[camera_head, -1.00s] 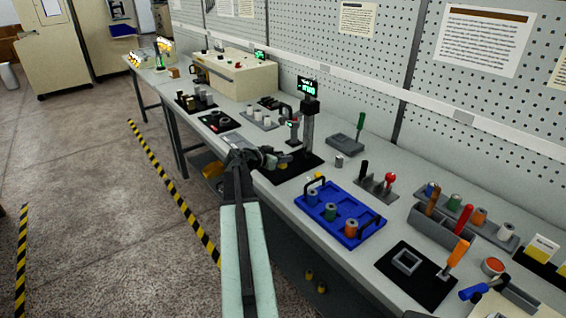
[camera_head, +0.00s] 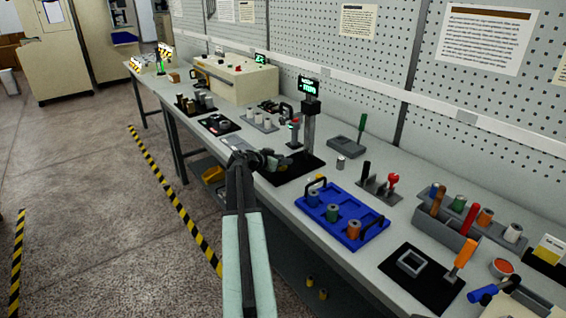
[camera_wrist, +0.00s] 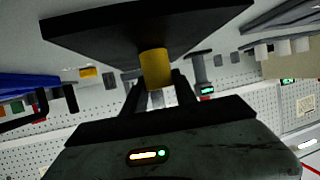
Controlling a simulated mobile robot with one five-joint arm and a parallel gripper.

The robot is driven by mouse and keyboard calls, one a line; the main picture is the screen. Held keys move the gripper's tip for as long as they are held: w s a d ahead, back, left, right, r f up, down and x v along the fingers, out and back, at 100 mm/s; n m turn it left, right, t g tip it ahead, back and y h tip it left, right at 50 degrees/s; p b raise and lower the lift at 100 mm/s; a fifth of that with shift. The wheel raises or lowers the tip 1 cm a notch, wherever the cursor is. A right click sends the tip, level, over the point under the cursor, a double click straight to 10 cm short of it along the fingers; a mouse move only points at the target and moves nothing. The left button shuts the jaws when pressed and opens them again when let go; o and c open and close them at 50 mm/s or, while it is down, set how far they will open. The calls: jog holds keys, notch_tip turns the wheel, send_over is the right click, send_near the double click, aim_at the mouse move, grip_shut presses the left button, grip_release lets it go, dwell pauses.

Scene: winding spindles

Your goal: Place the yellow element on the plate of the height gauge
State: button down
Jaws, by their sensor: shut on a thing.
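The yellow element (camera_wrist: 155,68) is a short cylinder held between the fingers of my gripper (camera_wrist: 158,92) in the wrist view. The height gauge (camera_head: 309,125) is a dark grey column with a green-lit display on top. A broad dark slab (camera_wrist: 95,28) lies beyond the element in the wrist view; I cannot tell whether they touch.
A blue tray (camera_head: 374,234) with spools stands to the right of the gauge. A small metal cylinder (camera_head: 340,163) and a grey stand with a red knob (camera_head: 380,190) are beside it. Racks of pieces stand left of the gauge. The pegboard (camera_head: 370,70) closes the back.

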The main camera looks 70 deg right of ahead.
jog(key=c, duration=1)
grip_release()
jog(key=shift+f, duration=0.1)
jog(key=shift+r+p, duration=0.3)
jog(key=p+v, duration=0.4)
jog(key=v, duration=0.8)
jog(key=shift+f, duration=0.15)
